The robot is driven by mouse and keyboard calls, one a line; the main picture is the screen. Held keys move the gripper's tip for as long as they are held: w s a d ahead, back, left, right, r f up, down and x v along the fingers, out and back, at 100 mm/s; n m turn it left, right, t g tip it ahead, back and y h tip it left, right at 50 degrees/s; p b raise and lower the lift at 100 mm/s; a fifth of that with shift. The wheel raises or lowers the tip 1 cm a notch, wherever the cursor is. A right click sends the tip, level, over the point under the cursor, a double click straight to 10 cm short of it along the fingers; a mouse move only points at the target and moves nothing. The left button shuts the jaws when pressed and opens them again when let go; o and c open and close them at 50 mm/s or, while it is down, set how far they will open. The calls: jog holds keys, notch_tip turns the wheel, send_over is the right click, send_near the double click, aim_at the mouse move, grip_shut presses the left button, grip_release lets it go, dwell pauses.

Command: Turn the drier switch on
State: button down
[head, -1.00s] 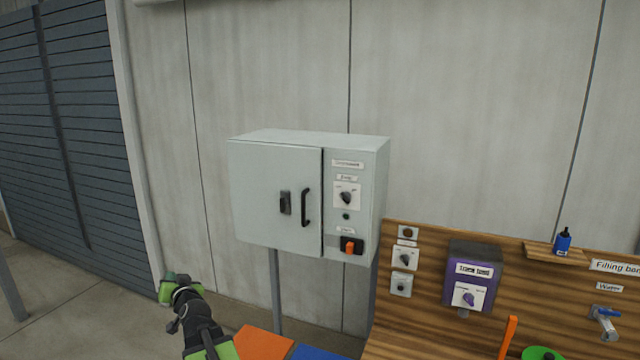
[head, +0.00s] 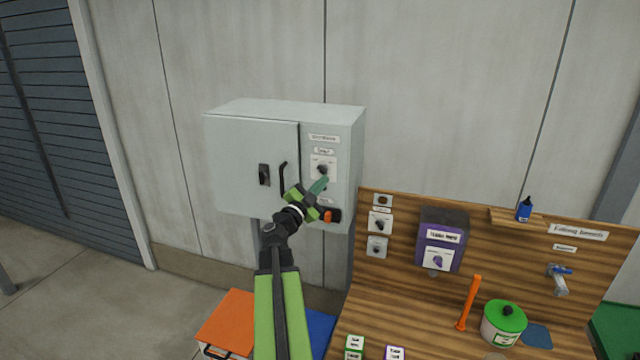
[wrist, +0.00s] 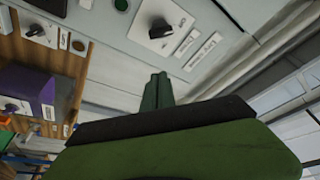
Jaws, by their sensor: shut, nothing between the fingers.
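A black rotary knob (head: 323,170) on a white plate sits on the right panel of a grey wall cabinet (head: 250,165), under small labels that are too blurred to read surely; I take it for the drier switch. The knob also shows at the top of the wrist view (wrist: 160,28), apart from my fingers; which way it points is unclear.
An orange switch (head: 331,216) is low on the same panel, close to my gripper. A wooden board (head: 400,260) with switches and a purple box (head: 441,240) stands at the right.

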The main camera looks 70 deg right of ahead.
aim_at(322, 170)
jog(key=p+x, duration=0.1)
jog(key=x, duration=0.7)
jog(key=shift+w+r+p, duration=0.1)
jog(key=shift+w+p, duration=0.05)
jog(key=shift+p, duration=0.2)
jog(key=w+f+b, duration=0.2)
jog(key=f+b, duration=0.1)
jog(key=shift+a, duration=0.15)
jog(key=shift+w+a, duration=0.1)
jog(key=shift+w, duration=0.25)
jog(key=shift+f, duration=0.1)
